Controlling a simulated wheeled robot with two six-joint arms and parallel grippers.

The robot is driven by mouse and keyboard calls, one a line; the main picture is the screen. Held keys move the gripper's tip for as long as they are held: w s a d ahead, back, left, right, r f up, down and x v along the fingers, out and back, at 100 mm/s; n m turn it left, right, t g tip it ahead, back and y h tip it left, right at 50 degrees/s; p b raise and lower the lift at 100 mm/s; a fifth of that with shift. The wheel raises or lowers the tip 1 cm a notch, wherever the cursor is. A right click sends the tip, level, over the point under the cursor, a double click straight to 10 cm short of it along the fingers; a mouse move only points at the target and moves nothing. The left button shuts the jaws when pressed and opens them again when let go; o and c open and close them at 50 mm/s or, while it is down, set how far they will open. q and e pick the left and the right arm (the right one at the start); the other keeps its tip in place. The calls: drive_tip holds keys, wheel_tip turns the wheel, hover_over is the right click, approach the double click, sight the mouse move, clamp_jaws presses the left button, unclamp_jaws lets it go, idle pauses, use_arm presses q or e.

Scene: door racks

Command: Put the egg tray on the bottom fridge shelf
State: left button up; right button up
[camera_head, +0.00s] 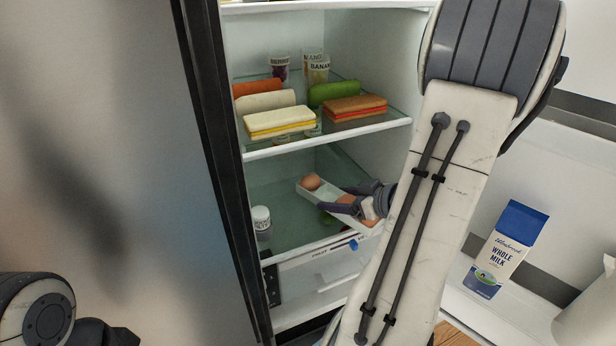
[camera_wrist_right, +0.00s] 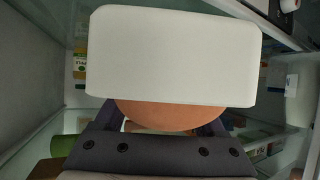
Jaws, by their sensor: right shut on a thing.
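The egg tray (camera_head: 307,192) is white and narrow, with brown eggs in it. It is inside the fridge, over the bottom glass shelf (camera_head: 292,222), towards its right front. I cannot tell whether it touches the shelf. My right gripper (camera_head: 338,200) reaches in from the right and is shut on the tray, with its dark fingers along the tray. In the right wrist view the white tray (camera_wrist_right: 175,50) fills the middle, with a brown egg (camera_wrist_right: 165,115) beside it. My left gripper is out of view; only part of that arm shows at the lower left.
A white-capped jar (camera_head: 261,222) stands at the left front of the bottom shelf. The upper shelf (camera_head: 340,132) holds sandwiches (camera_head: 279,121), rolls and jars. A milk carton (camera_head: 506,250) stands in the door rack at right. The bottom shelf's back left is clear.

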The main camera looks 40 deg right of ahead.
drive_tip(key=w+d+p, duration=0.1)
drive_tip(key=w, duration=0.4)
drive_tip(key=w+d+p, duration=0.1)
drive_tip(key=w, duration=0.4)
drive_tip(key=w+d+p, duration=0.1)
drive_tip(key=w, duration=0.4)
drive_tip(key=shift+d+f, duration=0.25)
drive_tip(key=shift+f+p, duration=0.45)
drive_tip(key=shift+f, duration=1.2)
wheel_tip(320, 180, down, 2)
drive_tip(key=shift+f+p, duration=0.15)
drive_tip(key=shift+p, duration=0.15)
drive_tip(key=shift+w+f+p, duration=0.15)
drive_tip(key=shift+f+p, duration=0.25)
drive_tip(key=shift+p, duration=0.05)
drive_tip(key=shift+f, duration=0.1)
drive_tip(key=shift+f, duration=0.1)
